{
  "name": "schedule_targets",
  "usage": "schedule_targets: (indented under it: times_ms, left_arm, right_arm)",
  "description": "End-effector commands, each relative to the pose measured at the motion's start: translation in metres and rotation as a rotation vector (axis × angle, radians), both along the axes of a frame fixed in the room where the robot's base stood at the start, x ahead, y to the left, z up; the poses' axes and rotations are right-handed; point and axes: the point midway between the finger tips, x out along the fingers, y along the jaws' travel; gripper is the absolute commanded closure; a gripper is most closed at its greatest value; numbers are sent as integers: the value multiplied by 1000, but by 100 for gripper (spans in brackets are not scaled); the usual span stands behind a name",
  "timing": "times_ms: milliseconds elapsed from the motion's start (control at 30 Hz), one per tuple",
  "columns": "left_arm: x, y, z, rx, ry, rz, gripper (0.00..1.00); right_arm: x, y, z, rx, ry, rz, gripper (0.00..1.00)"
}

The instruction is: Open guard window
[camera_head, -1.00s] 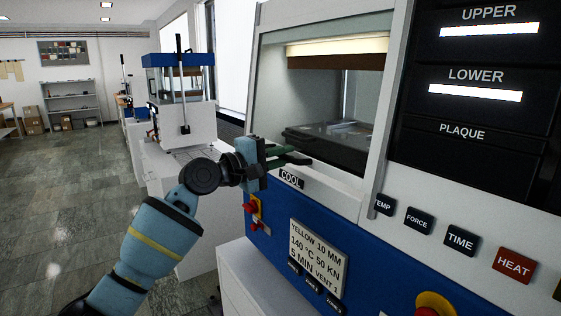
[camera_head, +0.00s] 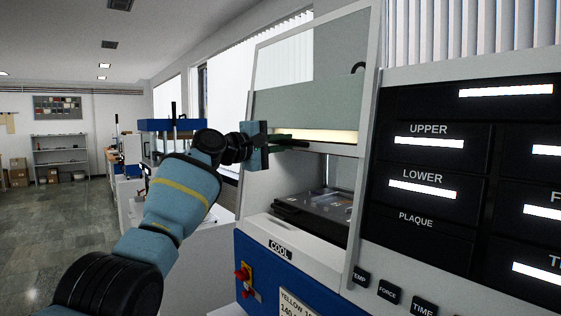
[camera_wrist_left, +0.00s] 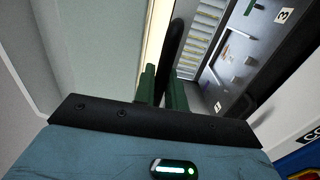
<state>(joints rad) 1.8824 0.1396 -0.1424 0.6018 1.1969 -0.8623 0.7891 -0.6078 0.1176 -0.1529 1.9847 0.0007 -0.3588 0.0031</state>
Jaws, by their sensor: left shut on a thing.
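The guard window (camera_head: 335,150) is a clear pane in a pale frame on the front of the press. It is raised, with its lower bar above the press opening and its upper part standing above the press top. My left gripper (camera_head: 289,142) is at this lower bar, its dark green fingers shut on the window's handle. In the left wrist view the fingers of my left gripper (camera_wrist_left: 163,85) close around the black, curved handle (camera_wrist_left: 176,45). The handle is mostly hidden by the fingers in the head view. My right gripper is not in view.
Below the window, the opening shows a dark platen (camera_head: 315,205). The control panel (camera_head: 440,190) is to the right. A blue front with the COOL label (camera_head: 281,249) and a red switch (camera_head: 243,274) lies below. Another press (camera_head: 172,127) stands behind at left.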

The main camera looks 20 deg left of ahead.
Motion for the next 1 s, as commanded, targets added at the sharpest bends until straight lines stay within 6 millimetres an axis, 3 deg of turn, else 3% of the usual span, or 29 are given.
schedule_targets:
  times_ms: [100, 400, 1000]
  left_arm:
    - [-1, 0, 15, -3, -4, 0, 100]
    - [-1, 1, 35, -2, -2, 1, 100]
    - [-1, 2, 43, 0, -4, 3, 100]
  right_arm:
    - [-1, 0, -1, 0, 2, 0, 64]
    - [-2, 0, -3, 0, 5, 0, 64]
    - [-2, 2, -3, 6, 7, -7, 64]
